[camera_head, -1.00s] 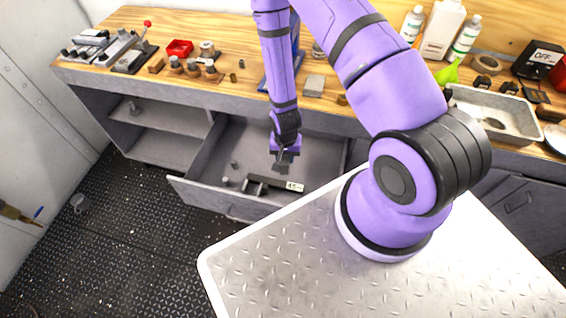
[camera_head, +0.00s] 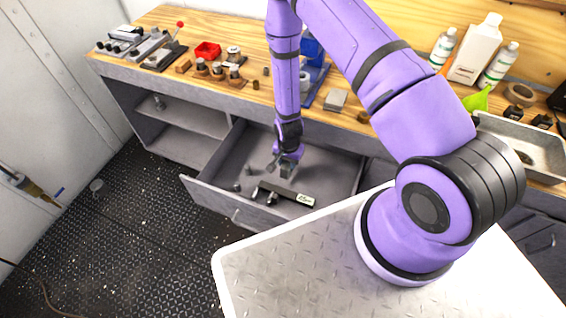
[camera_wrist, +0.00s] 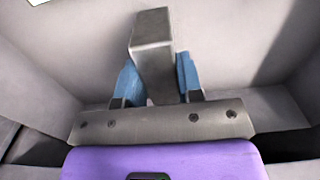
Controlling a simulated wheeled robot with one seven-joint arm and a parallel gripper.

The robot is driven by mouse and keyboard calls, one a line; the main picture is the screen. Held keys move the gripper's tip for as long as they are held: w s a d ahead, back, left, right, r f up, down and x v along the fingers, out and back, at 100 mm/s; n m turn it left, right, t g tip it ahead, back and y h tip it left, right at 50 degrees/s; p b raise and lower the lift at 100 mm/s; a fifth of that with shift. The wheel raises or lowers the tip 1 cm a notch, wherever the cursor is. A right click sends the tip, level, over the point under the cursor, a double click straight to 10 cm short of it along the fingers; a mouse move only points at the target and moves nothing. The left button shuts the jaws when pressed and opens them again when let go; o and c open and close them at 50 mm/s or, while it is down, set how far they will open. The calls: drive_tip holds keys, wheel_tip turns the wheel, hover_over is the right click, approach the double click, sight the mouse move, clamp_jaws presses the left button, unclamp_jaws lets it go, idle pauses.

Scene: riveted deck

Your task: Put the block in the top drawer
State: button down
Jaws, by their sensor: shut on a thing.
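The block (camera_wrist: 152,40), a plain grey bar with square ends, is held between the blue fingertips of my gripper (camera_wrist: 156,82) in the wrist view. In the head view my gripper (camera_head: 284,170) points down inside the open top drawer (camera_head: 330,176). The block is small and hard to make out there. I cannot tell whether the block touches the drawer floor.
The drawer holds a dark bar with a pale label (camera_head: 284,193) and small metal pieces near its front left. Open shelves (camera_head: 190,117) are on the left.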

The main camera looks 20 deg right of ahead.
drive_tip(key=shift+w+a+f, duration=0.1)
drive_tip(key=shift+w+a, duration=0.15)
drive_tip(key=shift+w, duration=0.4)
drive_tip(key=shift+w+a, duration=0.2)
drive_tip(key=shift+w, duration=0.4)
drive_tip(key=shift+w+f, duration=0.1)
drive_tip(key=shift+f, duration=1.65)
drive_tip(key=shift+f, duration=0.1)
drive_tip(key=c, duration=0.8)
unclamp_jaws()
